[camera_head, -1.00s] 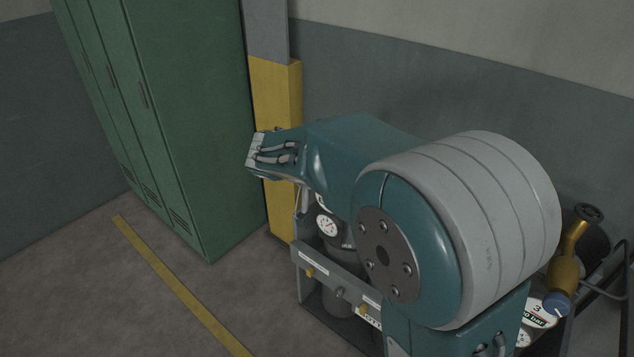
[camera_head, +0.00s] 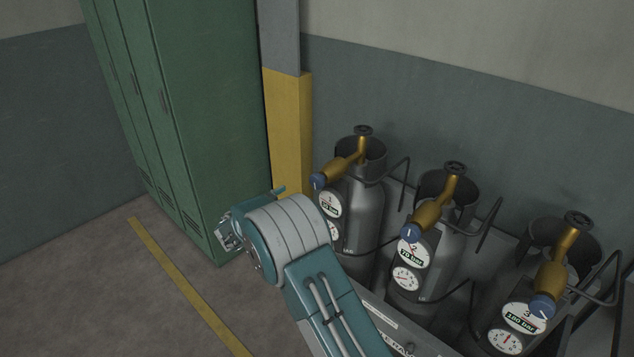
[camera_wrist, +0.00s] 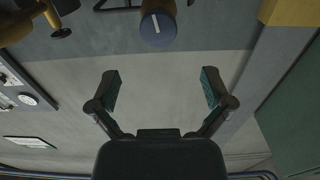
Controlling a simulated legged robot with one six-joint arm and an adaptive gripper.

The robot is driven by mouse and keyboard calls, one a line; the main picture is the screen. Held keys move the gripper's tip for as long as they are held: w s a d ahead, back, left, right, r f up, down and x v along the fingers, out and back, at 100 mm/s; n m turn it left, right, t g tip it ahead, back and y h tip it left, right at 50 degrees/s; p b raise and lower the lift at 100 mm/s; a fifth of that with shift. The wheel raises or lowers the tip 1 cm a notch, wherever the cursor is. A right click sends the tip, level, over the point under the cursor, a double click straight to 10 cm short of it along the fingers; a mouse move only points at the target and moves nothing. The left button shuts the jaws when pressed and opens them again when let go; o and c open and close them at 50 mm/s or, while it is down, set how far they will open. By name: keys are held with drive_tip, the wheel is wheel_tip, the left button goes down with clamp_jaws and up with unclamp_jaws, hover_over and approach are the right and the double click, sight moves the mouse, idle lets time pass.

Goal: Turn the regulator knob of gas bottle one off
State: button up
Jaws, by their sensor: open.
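Gas bottle one (camera_head: 352,215) stands nearest the yellow post, with a brass regulator ending in a blue knob (camera_head: 318,181) and a dial plate marked 1 (camera_head: 331,204). In the wrist view a blue knob (camera_wrist: 158,29) with a white line along the picture's vertical shows at the top centre; by the yellow post near it, it looks like bottle one's. My gripper (camera_wrist: 161,82) is open and empty, its two fingers wide apart. The knob appears beyond the fingertips, not between them. In the head view the fingers cannot be made out.
Bottle two (camera_head: 423,255) and bottle three (camera_head: 500,315) stand to the right in the same rack, with brass regulators, blue knobs and bent black bars. The yellow post (camera_head: 289,130) and green lockers (camera_head: 205,110) are at left. The floor before the lockers is clear.

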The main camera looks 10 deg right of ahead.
sight(314, 181)
drive_tip(key=x, duration=0.9)
drive_tip(key=shift+d, duration=0.1)
drive_tip(key=c, duration=1.1)
